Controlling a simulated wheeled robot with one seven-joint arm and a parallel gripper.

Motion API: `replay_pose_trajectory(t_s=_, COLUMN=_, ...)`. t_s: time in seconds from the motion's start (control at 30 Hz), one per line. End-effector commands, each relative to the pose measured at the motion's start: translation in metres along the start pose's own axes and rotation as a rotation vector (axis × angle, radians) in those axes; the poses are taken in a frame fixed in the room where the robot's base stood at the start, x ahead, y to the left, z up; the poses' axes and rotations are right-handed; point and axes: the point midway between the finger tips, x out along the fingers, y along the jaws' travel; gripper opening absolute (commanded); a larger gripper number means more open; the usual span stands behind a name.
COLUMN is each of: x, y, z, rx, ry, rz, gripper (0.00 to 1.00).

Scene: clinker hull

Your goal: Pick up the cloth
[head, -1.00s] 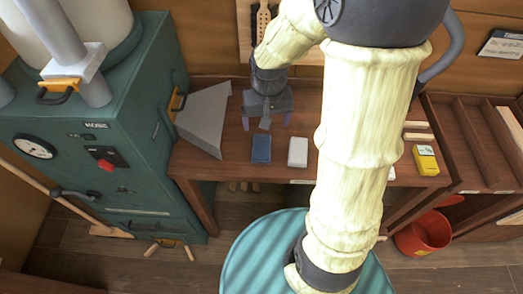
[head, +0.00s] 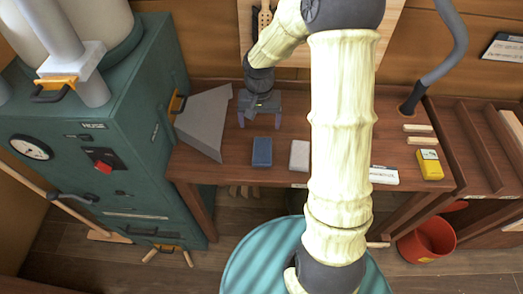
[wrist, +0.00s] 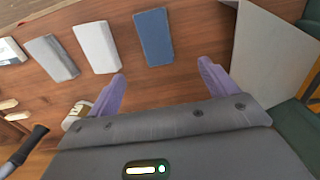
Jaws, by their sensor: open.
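Several flat rectangular pieces lie in a row on the wooden bench: a blue one (head: 262,151), a pale one (head: 299,155) and a grey one (wrist: 52,57). Any could be a folded cloth; I cannot tell which is the cloth. The wrist view shows the blue piece (wrist: 154,37) and the pale piece (wrist: 97,47) just beyond my fingers. My arm hides the grey piece in the head view. My gripper (head: 259,121) is open and empty above the bench, on the wall side of the blue piece. Its purple fingers (wrist: 162,72) are apart and touch no piece.
A grey angled sheet-metal piece (head: 206,124) stands close left of my gripper, beside the green machine (head: 95,150). A yellow box (head: 429,165), a white labelled item (head: 384,175) and wooden blocks (head: 420,140) lie to the right. A red bucket (head: 427,238) stands below.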

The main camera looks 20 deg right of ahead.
Motion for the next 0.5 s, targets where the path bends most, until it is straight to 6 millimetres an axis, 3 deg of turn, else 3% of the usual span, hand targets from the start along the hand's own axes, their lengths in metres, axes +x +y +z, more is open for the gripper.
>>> replay_pose_trajectory(t_s=0.3, x=0.057, y=-0.002, z=0.003, rx=-0.007, ry=-0.006, rz=0.001, gripper=0.85)
replay_pose_trajectory(t_s=0.5, x=0.08, y=-0.002, z=0.002, rx=-0.007, ry=-0.002, rz=0.001, gripper=0.85)
